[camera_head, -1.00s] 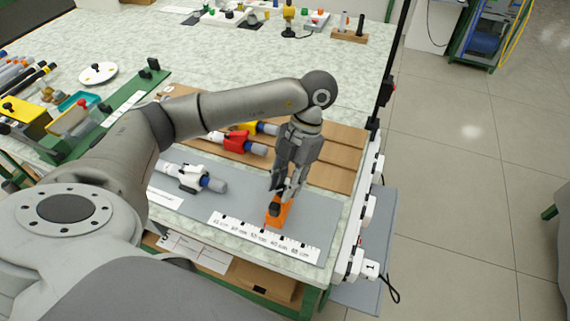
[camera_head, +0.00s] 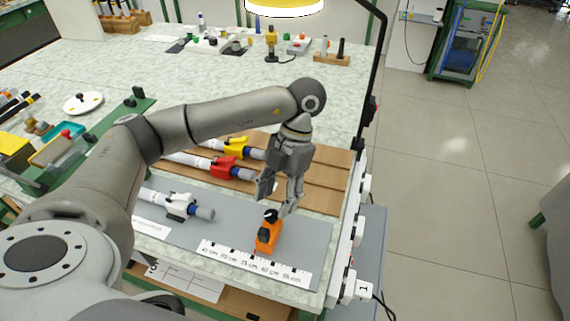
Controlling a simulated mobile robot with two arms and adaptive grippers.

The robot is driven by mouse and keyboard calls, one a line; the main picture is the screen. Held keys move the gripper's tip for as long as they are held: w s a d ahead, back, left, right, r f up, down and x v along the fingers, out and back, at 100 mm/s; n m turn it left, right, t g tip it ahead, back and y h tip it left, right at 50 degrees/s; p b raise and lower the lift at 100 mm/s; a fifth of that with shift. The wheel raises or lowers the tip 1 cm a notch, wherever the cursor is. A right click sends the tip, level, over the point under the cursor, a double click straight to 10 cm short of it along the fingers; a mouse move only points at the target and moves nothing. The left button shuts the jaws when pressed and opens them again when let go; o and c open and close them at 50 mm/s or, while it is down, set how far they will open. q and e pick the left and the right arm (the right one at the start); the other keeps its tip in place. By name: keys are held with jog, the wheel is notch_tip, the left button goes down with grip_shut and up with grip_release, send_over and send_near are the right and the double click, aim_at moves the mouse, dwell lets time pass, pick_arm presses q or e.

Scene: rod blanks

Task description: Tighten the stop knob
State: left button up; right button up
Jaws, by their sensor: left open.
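The orange stop block (camera_head: 267,238) stands on the grey mat at the back edge of the white ruler (camera_head: 254,263). Its dark knob (camera_head: 270,215) sits on top. My left gripper (camera_head: 278,205) points down over the knob with its fingers apart; whether they touch the knob I cannot tell. My right gripper is not in view.
A white tool with a grey end (camera_head: 180,206) lies on the mat (camera_head: 314,240) left of the block. Red (camera_head: 228,168) and yellow (camera_head: 236,148) tools lie on the wooden board (camera_head: 322,185) behind. Power sockets (camera_head: 357,289) line the table's right edge.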

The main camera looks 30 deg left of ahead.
pick_arm(q)
jog(key=v, duration=0.8)
jog(key=shift+w+r, duration=0.15)
jog(key=shift+r, duration=0.2)
